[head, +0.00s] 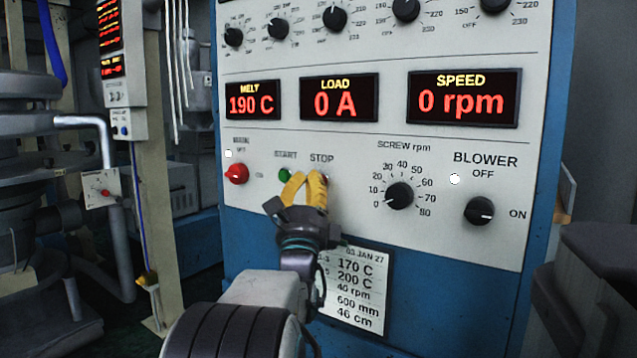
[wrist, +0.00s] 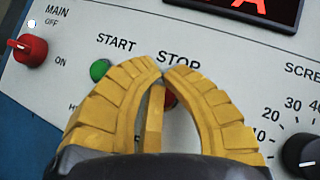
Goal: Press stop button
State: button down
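The control panel has a STOP label with a red stop button (wrist: 170,98) under it, mostly hidden behind my yellow fingers in the wrist view. My gripper (wrist: 162,72) has its fingertips together, with nothing seen held between them. The tips lie in front of the panel just below the STOP label. In the head view my gripper (head: 308,178) covers most of the stop button's place. I cannot tell whether the tips touch the button. The green START button (wrist: 100,69) is just left of the fingers, and it also shows in the head view (head: 284,175).
A red MAIN knob (head: 237,173) is to the left. The SCREW rpm knob (head: 399,195) and BLOWER knob (head: 479,210) are to the right. Displays above read MELT 190 C, LOAD 0 A and SPEED 0 rpm (head: 462,98). A paper note (head: 358,290) hangs below.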

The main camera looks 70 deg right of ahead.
jog(key=shift+d, duration=0.2)
jog(key=shift+s+d, duration=0.1)
jog(key=shift+d, duration=0.1)
jog(key=shift+d, duration=0.4)
dwell(0.8)
jog(key=shift+a, duration=0.8)
dwell(1.0)
